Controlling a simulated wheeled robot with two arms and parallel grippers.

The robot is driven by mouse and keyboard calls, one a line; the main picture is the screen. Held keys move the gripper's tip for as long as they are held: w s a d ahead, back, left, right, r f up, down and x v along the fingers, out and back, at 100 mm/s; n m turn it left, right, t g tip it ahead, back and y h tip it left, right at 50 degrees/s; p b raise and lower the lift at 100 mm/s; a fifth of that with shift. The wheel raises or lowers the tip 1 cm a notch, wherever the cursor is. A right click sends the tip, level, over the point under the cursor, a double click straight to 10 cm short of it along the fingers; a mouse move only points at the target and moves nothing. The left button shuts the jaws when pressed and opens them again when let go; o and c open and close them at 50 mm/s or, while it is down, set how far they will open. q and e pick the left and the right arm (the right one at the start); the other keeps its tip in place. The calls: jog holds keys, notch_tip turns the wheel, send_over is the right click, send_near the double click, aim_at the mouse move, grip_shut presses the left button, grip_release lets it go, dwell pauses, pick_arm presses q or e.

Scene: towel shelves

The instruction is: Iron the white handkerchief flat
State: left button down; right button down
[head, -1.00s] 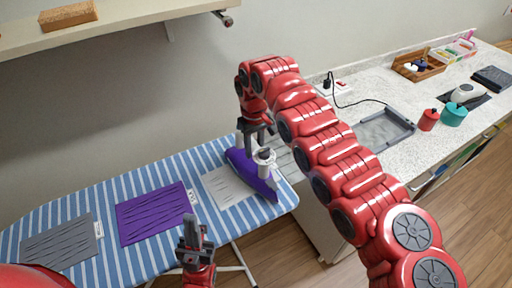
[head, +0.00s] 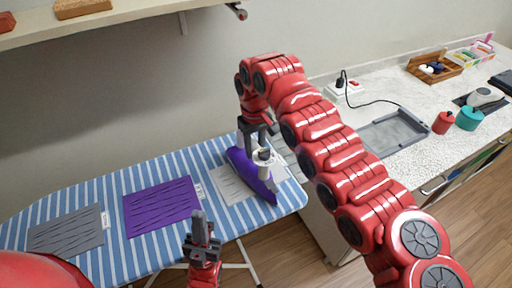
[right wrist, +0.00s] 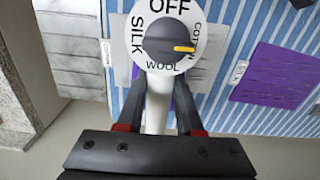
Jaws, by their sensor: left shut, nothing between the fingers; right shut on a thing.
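The white handkerchief (head: 231,184) lies with dark crease lines on the blue-striped ironing board (head: 110,180), near its right end. It also shows in the right wrist view (right wrist: 208,62), partly hidden by the dial. A purple iron (head: 243,165) with a white handle stands over the handkerchief's right part; whether its sole touches the cloth is hidden. My right gripper (head: 262,137) is shut on the iron's handle (right wrist: 158,112). The iron's dial (right wrist: 170,38) reads OFF, SILK, WOOL and COTTON, with its yellow mark toward COTTON. My left gripper (head: 203,222) is shut and empty at the board's front edge.
A creased purple cloth (head: 162,207) and a grey cloth (head: 66,232) lie further left on the board. A counter (head: 395,100) to the right bears a grey tray (head: 398,134), a power strip (head: 345,86) and red and teal containers. A shelf (head: 130,14) hangs above.

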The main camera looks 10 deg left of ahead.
jog(key=shift+s+a+b, duration=0.25)
jog(key=shift+s+a, duration=0.2)
jog(key=shift+a, duration=0.2)
jog(key=shift+s+a+b, duration=0.2)
jog(key=shift+s+a, duration=0.25)
jog(key=shift+a, duration=0.25)
jog(key=shift+s+a+b, duration=0.4)
jog(key=shift+s+a, duration=0.65)
jog(key=shift+a, duration=0.2)
jog(key=shift+s+a, duration=0.1)
jog(key=shift+s+a, duration=0.45)
jog(key=shift+a, duration=0.2)
jog(key=shift+s+a, duration=0.45)
jog(key=shift+a, duration=0.15)
